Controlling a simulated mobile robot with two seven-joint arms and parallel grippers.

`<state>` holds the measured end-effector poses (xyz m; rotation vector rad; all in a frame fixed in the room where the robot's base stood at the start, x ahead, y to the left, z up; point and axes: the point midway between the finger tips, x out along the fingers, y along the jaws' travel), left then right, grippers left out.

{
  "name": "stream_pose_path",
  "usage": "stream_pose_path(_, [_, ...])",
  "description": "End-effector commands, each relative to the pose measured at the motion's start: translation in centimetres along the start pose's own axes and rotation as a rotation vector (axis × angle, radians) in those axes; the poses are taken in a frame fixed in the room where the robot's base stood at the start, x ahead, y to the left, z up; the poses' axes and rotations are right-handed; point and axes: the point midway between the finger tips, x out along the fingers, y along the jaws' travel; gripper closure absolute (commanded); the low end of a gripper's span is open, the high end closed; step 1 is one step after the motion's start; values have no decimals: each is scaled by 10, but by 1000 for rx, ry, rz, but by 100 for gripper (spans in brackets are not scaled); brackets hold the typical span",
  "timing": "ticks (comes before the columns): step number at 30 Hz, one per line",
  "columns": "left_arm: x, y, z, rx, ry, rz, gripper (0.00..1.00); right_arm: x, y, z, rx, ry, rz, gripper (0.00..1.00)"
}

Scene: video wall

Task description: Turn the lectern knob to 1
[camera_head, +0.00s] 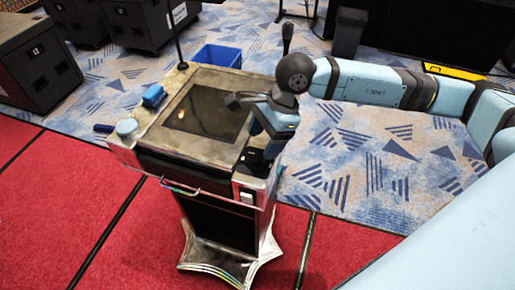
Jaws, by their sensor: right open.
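The lectern (165,150) stands in the middle of the camera_head view, worn metal with a dark tilted screen (208,112). My right arm reaches in from the right over the lectern's right side. My right gripper (262,152) is open, low over the right front part of the top. The wrist and gripper cover that part, and I cannot make out a knob or its numbers there. A small white switch-like piece (247,196) shows on the front right corner. My left gripper is not in view.
A blue block (153,95) and a round light-blue item (127,126) are on the lectern's left edge. A thin black stalk (178,45) rises at its back left. A blue bin (218,56) stands behind. Black cases (38,75) stand at left. Open carpet lies right.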

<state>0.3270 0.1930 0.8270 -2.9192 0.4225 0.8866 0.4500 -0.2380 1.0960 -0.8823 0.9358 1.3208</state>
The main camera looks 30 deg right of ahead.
Motion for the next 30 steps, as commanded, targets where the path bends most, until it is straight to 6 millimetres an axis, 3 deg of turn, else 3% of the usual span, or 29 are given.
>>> stream_pose_path(3, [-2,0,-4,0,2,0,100,20,1,1,0,-1,2,30])
stream_pose_path(9, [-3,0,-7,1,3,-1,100,40,0,1,1,-1,0,30])
stream_pose_path(19, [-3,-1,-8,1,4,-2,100,44,0,0,0,-1,-1,30])
stream_pose_path(20, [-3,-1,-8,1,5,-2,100,44,0,0,0,-1,-1,33])
stream_pose_path(26, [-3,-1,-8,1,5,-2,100,44,0,0,0,-1,-1,78])
stream_pose_path(30, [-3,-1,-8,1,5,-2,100,44,0,0,2,-1,-2,78])
